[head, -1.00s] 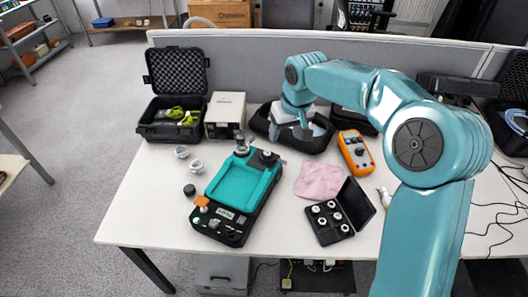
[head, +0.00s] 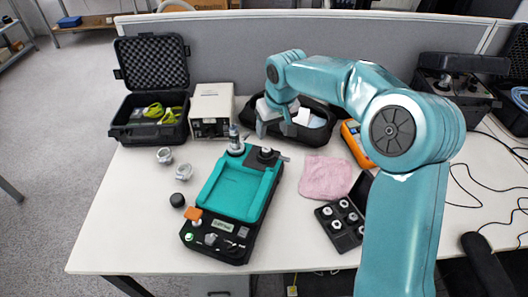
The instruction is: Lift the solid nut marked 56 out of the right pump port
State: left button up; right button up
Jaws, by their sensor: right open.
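The teal-and-black pump (head: 236,190) stands on the middle of the table, with fittings at its far end. A dark round fitting (head: 266,153) with a metallic piece beside it sits at the pump's right port. A taller grey metallic fitting (head: 235,140) stands at the left one. Markings such as 56 are too small to read. My right gripper (head: 275,129) is open and empty, pointing down just beyond the right port, in front of the black tray. It appears apart from the pump. My left gripper is not in view.
A black tray (head: 322,138) with pale contents lies behind my right gripper. A pink cloth (head: 326,177), an open black case of several nuts (head: 341,240) and an orange meter (head: 354,146) lie to the right. Two metallic fittings (head: 165,156) and a black cap (head: 177,200) lie left.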

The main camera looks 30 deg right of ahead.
send_over(266, 149)
jog(key=s, duration=0.2)
jog(key=f, duration=0.5)
jog(key=shift+s+a+f, duration=0.1)
jog(key=shift+s+f, duration=0.1)
jog(key=shift+a+f, duration=0.1)
jog(key=shift+f, duration=0.25)
jog(key=x, duration=0.4)
jog(key=shift+w+p, duration=0.3)
jog(key=shift+p, duration=0.1)
jog(key=shift+f, duration=0.45)
jog(key=shift+w, duration=0.1)
grip_shut()
grip_release()
